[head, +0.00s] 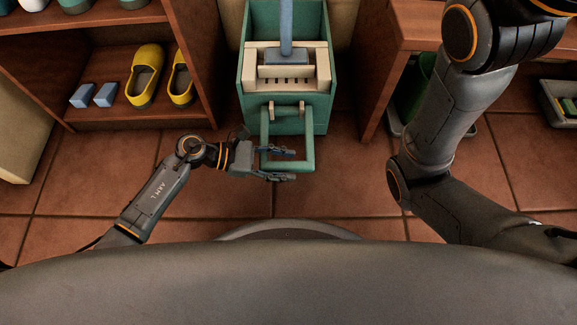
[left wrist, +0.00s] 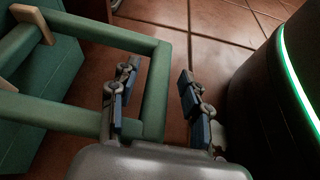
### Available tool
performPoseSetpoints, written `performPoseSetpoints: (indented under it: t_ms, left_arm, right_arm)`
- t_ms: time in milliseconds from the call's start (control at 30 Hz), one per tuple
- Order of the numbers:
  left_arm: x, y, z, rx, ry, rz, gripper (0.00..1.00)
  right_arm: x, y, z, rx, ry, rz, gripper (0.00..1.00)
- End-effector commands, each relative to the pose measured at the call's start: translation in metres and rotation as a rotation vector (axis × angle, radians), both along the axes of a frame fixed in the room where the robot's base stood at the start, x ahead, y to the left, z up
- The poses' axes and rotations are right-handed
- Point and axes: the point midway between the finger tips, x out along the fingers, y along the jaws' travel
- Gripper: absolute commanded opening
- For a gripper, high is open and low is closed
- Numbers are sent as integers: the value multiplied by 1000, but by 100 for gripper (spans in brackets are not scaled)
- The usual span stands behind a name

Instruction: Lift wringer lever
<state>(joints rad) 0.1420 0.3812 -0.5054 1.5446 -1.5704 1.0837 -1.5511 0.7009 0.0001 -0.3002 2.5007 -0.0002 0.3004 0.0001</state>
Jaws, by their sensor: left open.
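The green bucket (head: 286,118) stands between two wooden shelf units, with a cream wringer (head: 320,65) in its top. The wringer lever (head: 308,140) is a green rectangular loop at the bucket's front, low over the floor. My left gripper (head: 288,165) is open at the loop's near bar. In the left wrist view, the lever (left wrist: 155,90) has its end bar between the two blue-padded fingers, closer to the left finger, which overlaps the loop's opening. Contact cannot be told. My right arm shows at the right; its gripper is out of view.
A blue mop handle (head: 286,25) rises from the wringer. Yellow clogs (head: 146,75) and blue blocks (head: 105,95) lie on the left shelf (head: 120,118). The right shelf unit (head: 385,70) stands close to the bucket. Tiled floor (head: 345,185) is clear in front.

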Motion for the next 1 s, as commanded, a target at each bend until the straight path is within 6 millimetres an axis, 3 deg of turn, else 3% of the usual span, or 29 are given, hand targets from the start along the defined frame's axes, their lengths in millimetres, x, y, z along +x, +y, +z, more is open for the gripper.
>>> performPoseSetpoints:
  t_ms: [133, 433, 467, 700, 1000]
  left_arm:
    - [0, -11, -5, -1, 0, 0, 47]
    - [1, -13, -5, 0, 0, 1, 47]
    - [1, -13, -5, 0, 0, 1, 45]
    - [1, -13, -5, 0, 0, 1, 0]
    - [1, -12, -3, 0, 6, 0, 0]
  right_arm:
    - [0, 0, -6, 0, 0, 0, 40]
    - [0, 0, -6, 0, 0, 0, 40]
    - [0, 0, -6, 0, 0, 0, 40]
    - [0, 0, -6, 0, 0, 0, 40]
    - [0, 0, -4, 0, 1, 0, 40]
